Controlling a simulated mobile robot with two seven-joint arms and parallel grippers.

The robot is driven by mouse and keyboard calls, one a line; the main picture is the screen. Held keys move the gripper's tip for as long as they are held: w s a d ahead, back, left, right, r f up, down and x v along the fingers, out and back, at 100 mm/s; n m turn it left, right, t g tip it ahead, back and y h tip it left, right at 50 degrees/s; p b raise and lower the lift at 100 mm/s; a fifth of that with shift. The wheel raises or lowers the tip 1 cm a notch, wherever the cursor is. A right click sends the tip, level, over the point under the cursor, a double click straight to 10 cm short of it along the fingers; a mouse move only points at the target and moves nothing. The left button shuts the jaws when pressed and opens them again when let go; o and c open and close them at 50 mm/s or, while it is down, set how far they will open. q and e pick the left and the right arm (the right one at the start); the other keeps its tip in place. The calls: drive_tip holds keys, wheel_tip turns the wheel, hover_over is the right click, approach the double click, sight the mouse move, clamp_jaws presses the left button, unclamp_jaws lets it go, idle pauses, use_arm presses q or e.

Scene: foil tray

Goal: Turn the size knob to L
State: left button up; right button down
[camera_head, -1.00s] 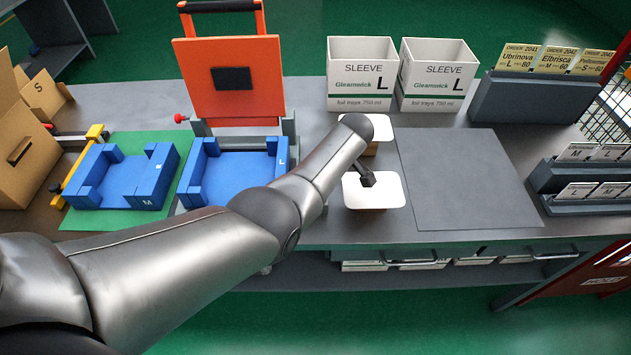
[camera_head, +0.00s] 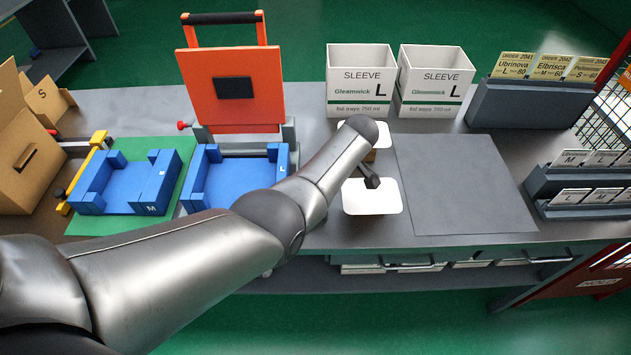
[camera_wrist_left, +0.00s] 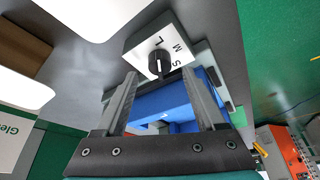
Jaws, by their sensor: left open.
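The size knob (camera_wrist_left: 158,63) is a small black knob with a white line, on a white plate (camera_wrist_left: 140,48) marked L, M and S, in the left wrist view. The white line runs roughly up and down in the picture; I cannot tell for certain which letter it points to. My left gripper (camera_wrist_left: 160,76) is open, its two fingers pointing at the plate with the knob between their tips in the picture. I cannot tell whether they touch it. In the head view the knob and left fingers are hidden behind my left arm. My right gripper is not in view.
The orange press plate (camera_head: 232,90) stands raised behind the blue L nest (camera_head: 205,178). A blue M nest (camera_head: 135,182) lies left on a green mat. Two white sleeve boxes (camera_head: 360,80) (camera_head: 435,80) stand behind. White-topped trays (camera_head: 375,200) lie beside my arm; a grey mat (camera_head: 465,185) is clear.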

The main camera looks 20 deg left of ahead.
use_arm(q)
drive_tip(key=p+v, duration=1)
drive_tip(key=v, duration=0.2)
drive_tip(key=shift+r, duration=0.2)
